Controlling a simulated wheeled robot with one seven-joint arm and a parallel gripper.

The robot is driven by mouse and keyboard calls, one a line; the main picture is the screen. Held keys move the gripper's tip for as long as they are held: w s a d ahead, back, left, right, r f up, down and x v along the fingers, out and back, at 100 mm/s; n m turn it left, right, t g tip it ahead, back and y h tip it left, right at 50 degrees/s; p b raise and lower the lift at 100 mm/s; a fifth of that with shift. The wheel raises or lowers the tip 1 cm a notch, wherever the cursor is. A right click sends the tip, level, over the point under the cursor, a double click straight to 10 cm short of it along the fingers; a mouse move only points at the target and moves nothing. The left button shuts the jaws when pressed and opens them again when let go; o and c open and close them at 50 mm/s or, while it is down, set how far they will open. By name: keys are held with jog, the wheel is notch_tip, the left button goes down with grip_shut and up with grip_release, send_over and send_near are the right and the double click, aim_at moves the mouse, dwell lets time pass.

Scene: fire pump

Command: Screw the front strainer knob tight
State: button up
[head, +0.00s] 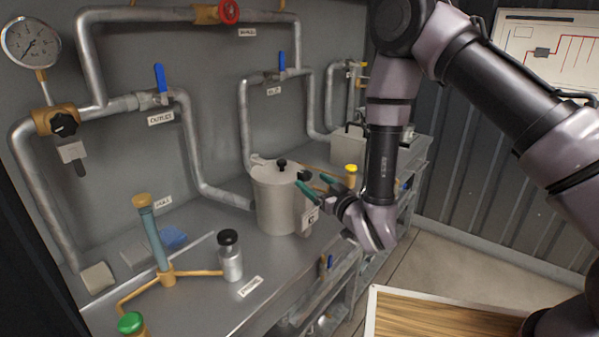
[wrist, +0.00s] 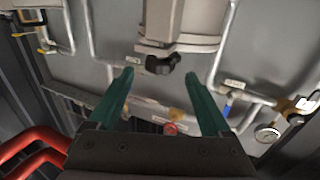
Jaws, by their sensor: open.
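The strainer is a pale grey pot (head: 278,205) with a lid, standing on the bench. A black knob (head: 282,163) shows on top of its lid in the head view. In the wrist view the pot (wrist: 180,18) appears upside down, with a black lobed knob (wrist: 163,62) at its lid. I cannot tell whether both views show the same knob. My gripper (head: 312,183) has green fingers and is open and empty, at the right side of the lid. In the wrist view the knob lies between and beyond the fingertips (wrist: 157,68), with no contact visible.
Grey pipes with blue-handled valves (head: 160,80) run along the back wall. A black-capped jar (head: 231,258) and a brass stand (head: 158,245) are on the bench left of the pot. A yellow-topped part (head: 350,170) stands close behind my gripper. A wooden surface (head: 430,317) is at the front right.

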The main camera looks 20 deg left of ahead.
aim_at(303, 171)
jog(key=x, duration=0.8)
jog(key=shift+w, duration=0.15)
grip_shut()
jog(key=shift+w+d+m+t+h, duration=0.1)
jog(key=shift+d+m+t+h, duration=0.05)
jog(key=shift+m+t+h, duration=0.95)
jog(key=shift+w+d+m+t+h, duration=0.15)
jog(key=shift+m+t+h, duration=0.6)
jog(key=shift+h, duration=0.55)
grip_release()
